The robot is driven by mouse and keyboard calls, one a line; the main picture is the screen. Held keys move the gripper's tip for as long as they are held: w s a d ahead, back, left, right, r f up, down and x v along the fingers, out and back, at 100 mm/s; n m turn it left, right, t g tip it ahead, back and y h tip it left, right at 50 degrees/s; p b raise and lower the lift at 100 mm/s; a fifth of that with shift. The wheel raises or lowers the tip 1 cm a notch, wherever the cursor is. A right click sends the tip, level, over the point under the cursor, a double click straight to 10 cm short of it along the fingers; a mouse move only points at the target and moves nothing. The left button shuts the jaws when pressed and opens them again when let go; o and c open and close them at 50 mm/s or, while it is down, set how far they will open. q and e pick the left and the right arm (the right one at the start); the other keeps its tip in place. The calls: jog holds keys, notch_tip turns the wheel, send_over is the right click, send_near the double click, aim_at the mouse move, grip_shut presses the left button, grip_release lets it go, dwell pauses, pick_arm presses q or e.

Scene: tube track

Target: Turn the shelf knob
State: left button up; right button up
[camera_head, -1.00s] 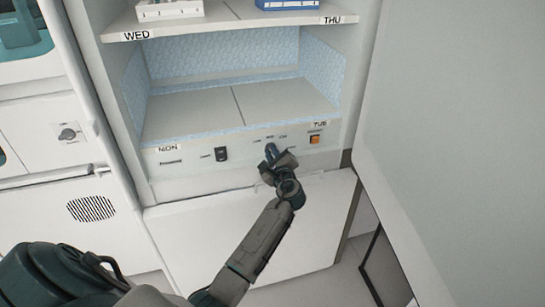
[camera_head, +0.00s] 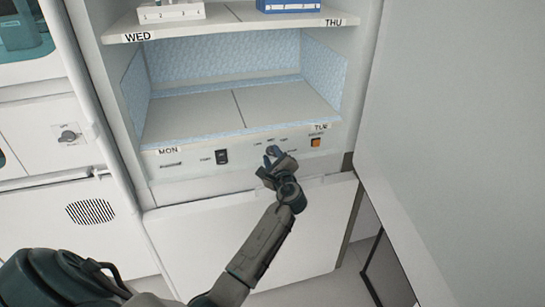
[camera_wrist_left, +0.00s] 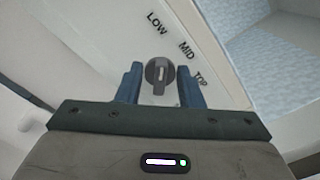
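The shelf knob (camera_wrist_left: 158,73) is a dark round dial with a raised grip bar, on the white control panel under the lower shelf. LOW, MID and TOP are printed around it. In the left wrist view my left gripper (camera_wrist_left: 161,84) has its two blue fingers spread, one on each side of the knob, with a gap visible between. In the head view the left gripper (camera_head: 273,154) is at the panel and hides most of the knob. I cannot tell which label the knob points to. My right gripper is not in view.
The panel also has a black switch (camera_head: 221,157) and an orange switch (camera_head: 315,142). The lower shelf (camera_head: 200,112) above is empty. The upper shelf holds a white box (camera_head: 170,11) and a blue rack (camera_head: 288,5). A large pale panel (camera_head: 450,150) stands at right.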

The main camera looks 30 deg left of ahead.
pick_arm(q)
jog(key=shift+s+d, duration=0.3)
jog(key=shift+d, duration=0.05)
jog(key=b+v, duration=0.1)
jog(key=v, duration=0.9)
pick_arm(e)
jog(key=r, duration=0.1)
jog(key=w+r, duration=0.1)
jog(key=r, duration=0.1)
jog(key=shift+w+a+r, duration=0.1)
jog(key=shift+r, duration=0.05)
pick_arm(q)
jog(key=shift+a, duration=0.1)
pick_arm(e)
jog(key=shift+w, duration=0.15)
